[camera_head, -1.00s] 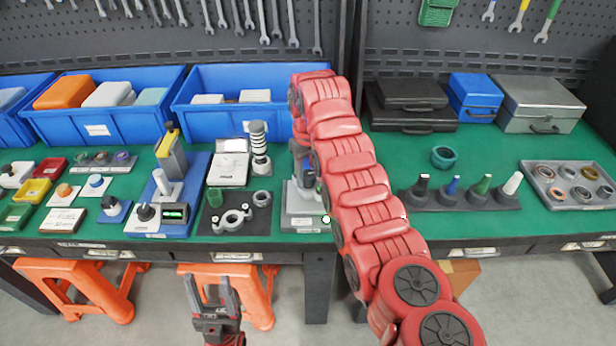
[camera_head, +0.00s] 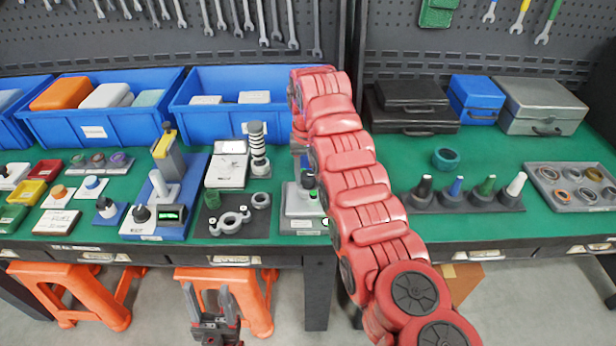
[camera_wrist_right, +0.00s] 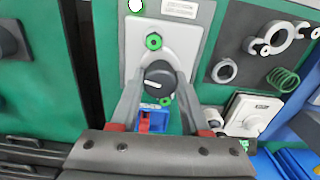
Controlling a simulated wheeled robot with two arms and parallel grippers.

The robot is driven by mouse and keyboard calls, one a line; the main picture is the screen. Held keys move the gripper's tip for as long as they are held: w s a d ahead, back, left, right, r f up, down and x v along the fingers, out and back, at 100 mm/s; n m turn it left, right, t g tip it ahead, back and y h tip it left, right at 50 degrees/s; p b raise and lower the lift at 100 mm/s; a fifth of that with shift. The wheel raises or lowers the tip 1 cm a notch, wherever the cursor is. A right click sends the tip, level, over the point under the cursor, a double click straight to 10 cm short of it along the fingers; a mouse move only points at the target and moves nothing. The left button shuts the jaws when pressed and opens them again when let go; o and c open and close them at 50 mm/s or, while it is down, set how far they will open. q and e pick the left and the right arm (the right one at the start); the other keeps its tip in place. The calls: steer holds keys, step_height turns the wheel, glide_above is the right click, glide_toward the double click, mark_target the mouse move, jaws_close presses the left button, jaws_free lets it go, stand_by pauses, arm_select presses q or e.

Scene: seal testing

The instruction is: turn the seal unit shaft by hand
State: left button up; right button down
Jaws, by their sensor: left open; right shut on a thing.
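The seal unit (camera_head: 300,204) is a grey block on the green bench, partly hidden behind my red right arm. In the right wrist view it is a light grey plate (camera_wrist_right: 185,40) with a round black knob-like shaft end (camera_wrist_right: 160,80) that has a white line on it. My right gripper (camera_wrist_right: 159,88) is shut on this shaft end, one finger on each side. The head view hides that gripper behind the arm. My left gripper (camera_head: 207,298) is open and empty, low in front of the bench, with its fingers pointing up.
Left of the unit lie a dark mat with a grey clamp ring (camera_head: 231,222) and a green spring (camera_head: 212,198). A blue bin (camera_head: 240,118) stands behind. To the right are a rack of coloured-tip tools (camera_head: 470,203) and a teal ring (camera_head: 445,158). Orange stools (camera_head: 255,300) stand below.

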steer(key=shift+m, duration=0.6)
steer(key=shift+m+b, duration=0.35)
steer(key=shift+m, duration=0.25)
steer(key=shift+c, duration=1.9)
jaws_free()
steer(key=shift+r, duration=0.15)
